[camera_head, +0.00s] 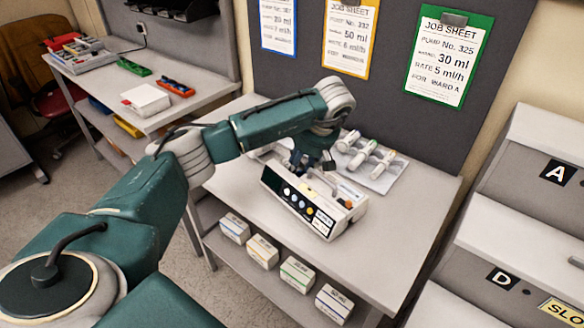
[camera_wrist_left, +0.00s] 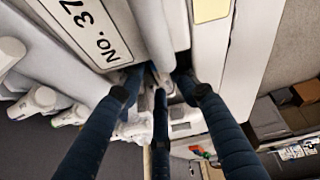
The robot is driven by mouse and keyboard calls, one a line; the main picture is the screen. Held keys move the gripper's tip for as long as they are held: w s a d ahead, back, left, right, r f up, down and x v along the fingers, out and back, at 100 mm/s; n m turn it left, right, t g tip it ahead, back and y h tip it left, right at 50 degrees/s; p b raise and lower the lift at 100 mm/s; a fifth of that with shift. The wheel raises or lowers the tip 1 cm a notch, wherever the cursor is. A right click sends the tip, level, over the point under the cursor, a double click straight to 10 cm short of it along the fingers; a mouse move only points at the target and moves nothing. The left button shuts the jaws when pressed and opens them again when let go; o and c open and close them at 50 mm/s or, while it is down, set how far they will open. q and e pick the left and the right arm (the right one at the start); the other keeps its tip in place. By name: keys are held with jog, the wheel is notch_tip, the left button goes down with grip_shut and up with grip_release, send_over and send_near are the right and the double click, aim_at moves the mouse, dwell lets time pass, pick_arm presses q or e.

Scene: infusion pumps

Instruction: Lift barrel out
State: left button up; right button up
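A white pump (camera_head: 312,205) with a dark front panel and coloured buttons stands on the grey bench. Its "No. 37" label shows large in the left wrist view (camera_wrist_left: 92,28). My left gripper (camera_head: 312,166) is low over the pump's back edge and hides part of its top. In the left wrist view its three dark fingers (camera_wrist_left: 158,78) reach into a gap by a pale rounded part (camera_wrist_left: 150,30), perhaps the barrel. I cannot tell whether they grip it. More white barrels lie on a pale tray (camera_head: 388,178) behind the pump. My right gripper is not in view.
Several small boxes (camera_head: 262,251) stand on the shelf below. Grey cabinets (camera_head: 525,215) marked A and D are at right. The bench's front right is clear.

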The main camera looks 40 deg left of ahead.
pick_arm(q)
jog(key=shift+s+a+f, duration=0.1)
jog(key=shift+s+f, duration=0.15)
jog(key=shift+f, duration=0.05)
jog(key=c, duration=0.5)
jog(key=shift+c, duration=0.4)
